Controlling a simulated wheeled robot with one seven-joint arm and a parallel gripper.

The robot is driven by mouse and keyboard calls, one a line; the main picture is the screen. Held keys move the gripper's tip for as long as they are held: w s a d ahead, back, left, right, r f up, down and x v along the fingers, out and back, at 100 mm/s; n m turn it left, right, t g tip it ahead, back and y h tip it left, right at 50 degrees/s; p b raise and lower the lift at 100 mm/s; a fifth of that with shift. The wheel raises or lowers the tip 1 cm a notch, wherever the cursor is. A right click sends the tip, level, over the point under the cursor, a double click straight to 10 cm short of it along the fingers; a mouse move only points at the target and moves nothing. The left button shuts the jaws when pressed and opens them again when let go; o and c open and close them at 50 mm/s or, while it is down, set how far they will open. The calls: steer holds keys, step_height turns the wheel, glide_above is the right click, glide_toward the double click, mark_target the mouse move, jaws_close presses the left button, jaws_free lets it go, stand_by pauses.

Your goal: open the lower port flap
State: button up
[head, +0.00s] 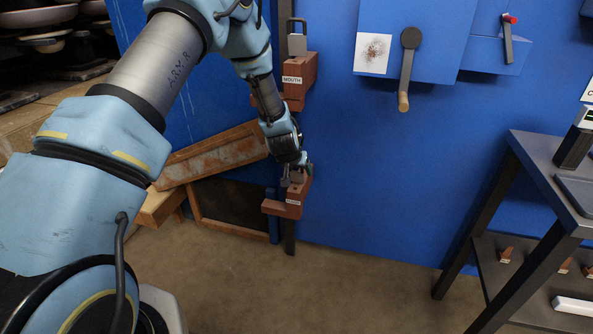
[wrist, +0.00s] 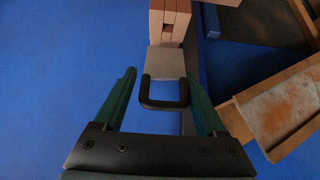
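My gripper (head: 297,166) reaches down to the lower reddish-brown block (head: 288,207), which carries a small label I cannot read. In the wrist view my gripper (wrist: 161,78) is open, one green finger on each side of a black U-shaped handle (wrist: 164,105). The fingers look apart from the handle. In the head view my gripper partly hides the lower plate and handle. I cannot tell for sure which part is the lower port flap.
A matching upper block labelled MOUTH (head: 299,80) has its own grey plate and handle. A rusty wood-framed panel (head: 215,155) leans left of the lower block. A lever (head: 406,75) hangs on the blue wall. A dark table (head: 545,165) stands right; floor between is clear.

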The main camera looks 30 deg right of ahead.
steer(key=shift+o, duration=0.6)
steer(key=shift+s+d, duration=0.1)
steer(key=shift+d, duration=0.05)
steer(key=shift+a, duration=0.25)
steer(key=v, duration=1)
steer(key=shift+a+r, duration=0.15)
steer(key=shift+r, duration=0.1)
